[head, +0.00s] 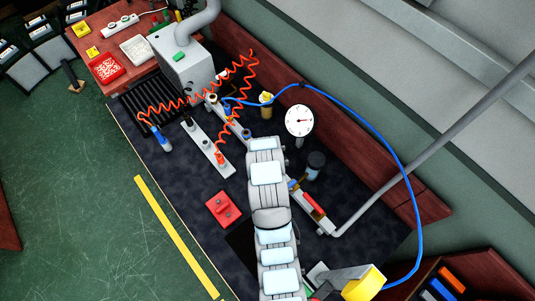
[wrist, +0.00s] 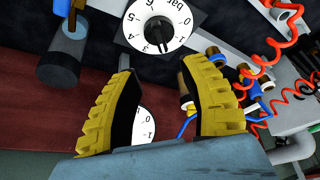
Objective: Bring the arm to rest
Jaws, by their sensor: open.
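My gripper shows in the wrist view (wrist: 160,78) with its two ridged yellow fingers spread apart. It is open, and nothing is held between the fingers. A white round dial (wrist: 145,125) shows in the gap, behind the fingers and partly hidden. A larger pressure gauge (wrist: 160,24) is above the fingertips, clear of them. In the head view I cannot make out my gripper's fingers. A pale grey segmented body with light blue panels (head: 270,217) runs up the middle of the dark bench there and hides what is under it.
A white gauge (head: 299,121) stands right of the segmented body, with a dark cylinder (head: 315,165) below it. A blue hose (head: 405,185) arches across the right side. Orange coiled hoses (head: 195,102) cross the bench's far part. A red block (head: 223,208) lies left. Green floor is open at left.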

